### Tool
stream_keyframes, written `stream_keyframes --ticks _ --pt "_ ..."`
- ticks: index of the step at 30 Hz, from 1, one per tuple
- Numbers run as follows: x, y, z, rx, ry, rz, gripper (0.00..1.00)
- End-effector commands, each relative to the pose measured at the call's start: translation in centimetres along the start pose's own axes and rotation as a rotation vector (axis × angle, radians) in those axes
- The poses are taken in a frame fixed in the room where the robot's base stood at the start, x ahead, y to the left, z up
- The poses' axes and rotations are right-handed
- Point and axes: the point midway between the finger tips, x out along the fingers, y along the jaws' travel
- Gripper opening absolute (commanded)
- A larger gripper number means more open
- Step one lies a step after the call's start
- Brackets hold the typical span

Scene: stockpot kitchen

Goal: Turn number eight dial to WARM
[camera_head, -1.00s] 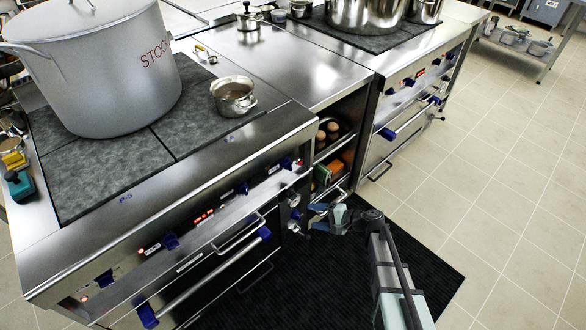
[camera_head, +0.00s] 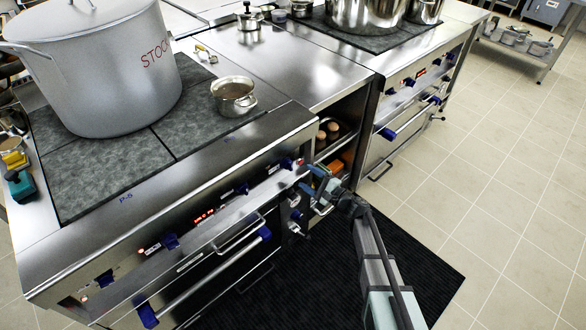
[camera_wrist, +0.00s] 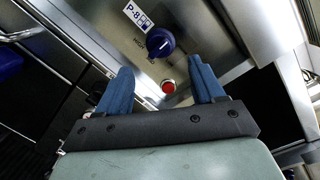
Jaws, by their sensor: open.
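The number eight dial is a dark blue knob (camera_wrist: 160,42) with a white pointer mark, beside a white P-8 label (camera_wrist: 139,14) on the steel panel. In the head view this dial (camera_head: 286,163) is at the right end of the near stove's front panel. My gripper (camera_head: 311,179) is just right of and below it in that view. In the wrist view my gripper (camera_wrist: 161,66) has its two blue fingers spread, with nothing between them; the dial shows beyond the fingertips, apart from them.
A red round light (camera_wrist: 168,87) sits below the dial in the wrist view. Several other blue dials line the panel, with a handle bar (camera_head: 240,232) below. A stockpot (camera_head: 100,70) and a small pot (camera_head: 233,97) stand on the stove. An open shelf (camera_head: 335,135) is to the right.

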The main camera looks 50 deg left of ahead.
Motion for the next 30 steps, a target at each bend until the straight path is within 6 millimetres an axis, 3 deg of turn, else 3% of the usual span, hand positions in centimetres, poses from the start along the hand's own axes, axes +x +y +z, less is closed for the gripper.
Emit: stream_keyframes --ticks 6,12,18,28,30 --pt "4.0 0.1 -0.1 0.0 -0.002 0.001 0.68" --pt "6.5 0.0 -0.1 -0.001 -0.001 0.001 0.68" --pt "7.7 0.0 -0.1 0.0 0.001 0.0 0.68" --pt "7.8 0.0 0.0 0.0 0.001 0.0 0.68" --pt "7.8 0.0 0.0 0.0 0.001 0.0 0.62"
